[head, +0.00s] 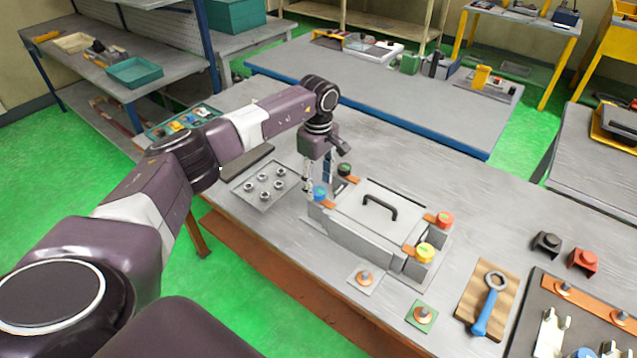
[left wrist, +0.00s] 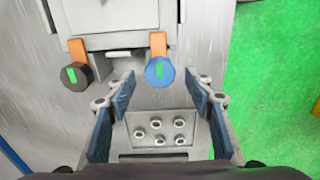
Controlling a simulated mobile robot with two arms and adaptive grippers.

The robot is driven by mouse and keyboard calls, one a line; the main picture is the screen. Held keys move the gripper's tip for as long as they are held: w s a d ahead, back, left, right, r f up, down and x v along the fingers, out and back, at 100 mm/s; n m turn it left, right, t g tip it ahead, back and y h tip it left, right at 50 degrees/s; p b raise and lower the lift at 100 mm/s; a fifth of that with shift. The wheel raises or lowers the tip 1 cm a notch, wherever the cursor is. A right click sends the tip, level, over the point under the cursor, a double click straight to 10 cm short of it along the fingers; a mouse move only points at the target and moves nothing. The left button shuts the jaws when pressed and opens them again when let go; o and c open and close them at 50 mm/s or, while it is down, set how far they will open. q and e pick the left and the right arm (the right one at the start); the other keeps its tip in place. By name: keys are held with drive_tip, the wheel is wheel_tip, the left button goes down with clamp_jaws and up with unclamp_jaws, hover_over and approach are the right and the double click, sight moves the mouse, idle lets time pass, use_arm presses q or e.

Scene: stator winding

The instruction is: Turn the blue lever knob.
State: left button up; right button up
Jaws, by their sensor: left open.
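The blue lever knob (head: 320,194) sits at the near left corner of a grey box with a lid (head: 366,218). In the left wrist view the round blue knob (left wrist: 154,77) has a green mark on top and an orange lever strip running to the box. My left gripper (head: 317,184) points down beside the blue knob. In the left wrist view its fingers (left wrist: 160,86) are spread wide and empty. The knob shows between and just beyond the fingertips, with no visible contact. I cannot tell the height gap. My right gripper is not in view.
A black knob (head: 344,169), a red-orange knob (head: 446,219) and a yellow knob (head: 425,253) are at the box's other corners. A plate with several metal nuts (head: 248,190) lies to the left. A blue-handled wrench (head: 488,305) lies at right on a wooden board.

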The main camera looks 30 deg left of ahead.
use_arm(q)
drive_tip(key=shift+f, duration=0.9)
drive_tip(key=c, duration=1.1)
